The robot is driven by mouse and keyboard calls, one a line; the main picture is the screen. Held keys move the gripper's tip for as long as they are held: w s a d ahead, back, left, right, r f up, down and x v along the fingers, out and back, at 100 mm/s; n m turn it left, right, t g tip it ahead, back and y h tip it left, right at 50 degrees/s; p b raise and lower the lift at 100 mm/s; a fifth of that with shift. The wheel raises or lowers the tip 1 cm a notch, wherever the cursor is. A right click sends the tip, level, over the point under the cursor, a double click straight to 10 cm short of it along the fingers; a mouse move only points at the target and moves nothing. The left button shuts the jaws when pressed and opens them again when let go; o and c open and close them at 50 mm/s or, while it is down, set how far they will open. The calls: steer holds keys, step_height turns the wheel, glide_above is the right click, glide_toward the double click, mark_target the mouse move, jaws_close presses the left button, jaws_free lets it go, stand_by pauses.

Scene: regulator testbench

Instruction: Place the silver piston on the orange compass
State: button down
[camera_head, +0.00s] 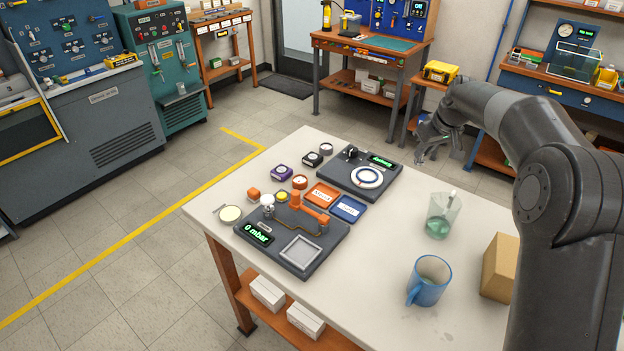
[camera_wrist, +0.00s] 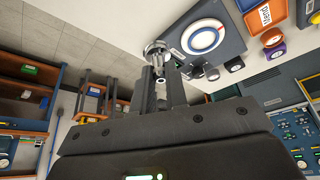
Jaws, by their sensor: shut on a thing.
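In the wrist view my gripper (camera_wrist: 162,72) is shut on the silver piston (camera_wrist: 157,48), a shiny metal part at the fingertips. In the head view the piston is too small to make out clearly. The orange compass (camera_head: 299,181) is a small round orange piece with a pale face, lying on the table beside the purple one. It also shows in the wrist view (camera_wrist: 272,37), well apart from my gripper.
Near the compass are a purple round piece (camera_head: 281,172), an orange tray (camera_head: 322,195), a blue tray (camera_head: 348,208) and a dark device with a white disc (camera_head: 367,177). A clear beaker (camera_head: 443,215), a blue mug (camera_head: 428,280) and a cardboard box (camera_head: 500,268) stand at the right.

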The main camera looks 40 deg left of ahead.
steer(key=s+a+n+g, duration=0.1)
steer(key=s+a, duration=0.4)
steer(key=a, duration=0.5)
steer(key=s+a+n, duration=0.2)
steer(key=s+a, duration=0.4)
steer(key=a, duration=0.3)
glide_toward(297, 176)
steer(key=shift+w+a+r, duration=0.2)
steer(key=shift+w+r, duration=0.1)
steer(key=shift+w, duration=0.05)
steer(key=shift+s+a+f+y, duration=0.15)
steer(key=shift+a+f+y, duration=0.1)
steer(key=shift+a+y, duration=0.1)
steer(key=shift+f, duration=1.95)
steer(key=shift+f, duration=0.15)
steer(key=c, duration=1.4)
jaws_free()
steer(key=shift+c, duration=0.2)
